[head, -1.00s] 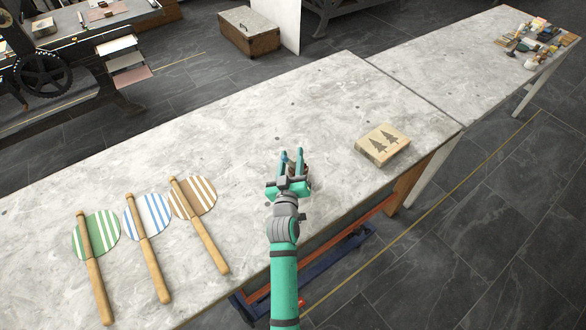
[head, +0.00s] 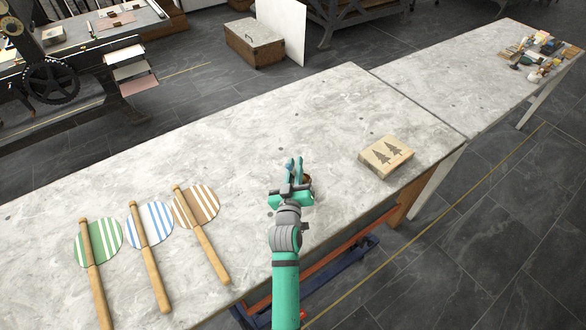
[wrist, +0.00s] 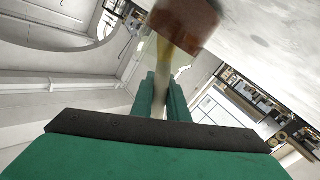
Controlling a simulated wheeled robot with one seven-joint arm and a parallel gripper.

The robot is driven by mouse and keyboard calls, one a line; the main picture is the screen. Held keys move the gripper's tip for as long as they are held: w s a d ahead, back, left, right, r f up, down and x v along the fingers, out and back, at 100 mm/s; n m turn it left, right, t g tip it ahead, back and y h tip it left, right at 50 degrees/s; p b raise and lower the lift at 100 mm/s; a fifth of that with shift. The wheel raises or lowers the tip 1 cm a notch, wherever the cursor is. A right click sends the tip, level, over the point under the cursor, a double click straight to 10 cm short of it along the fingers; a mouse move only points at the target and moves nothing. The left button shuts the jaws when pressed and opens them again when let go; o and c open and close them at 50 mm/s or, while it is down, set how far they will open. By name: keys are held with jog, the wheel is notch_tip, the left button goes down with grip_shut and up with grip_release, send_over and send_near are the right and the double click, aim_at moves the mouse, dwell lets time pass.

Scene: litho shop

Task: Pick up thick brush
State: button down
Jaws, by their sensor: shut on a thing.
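My gripper (head: 295,167) is over the right part of the marbled table in the head view, its two fingers close together. In the wrist view the green fingers (wrist: 161,100) are shut on a brush (wrist: 184,24). It has a reddish-brown, blurred end at the top of the picture and a pale, yellowish narrow part running down between the fingers. In the head view only a small brown bit of the brush (head: 308,181) shows beside the right finger; the rest is hidden by my gripper. I cannot tell whether the brush touches the table.
Several striped round paddles with wooden handles (head: 150,255) lie to the left. A second table (head: 455,80) behind holds small clutter. The table's middle is clear.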

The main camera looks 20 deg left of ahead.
jog(key=s+d+r, duration=0.2)
jog(key=s+r, duration=1)
jog(key=s, duration=0.2)
jog(key=shift+r, duration=0.1)
dwell(0.5)
jog(key=shift+w, duration=0.2)
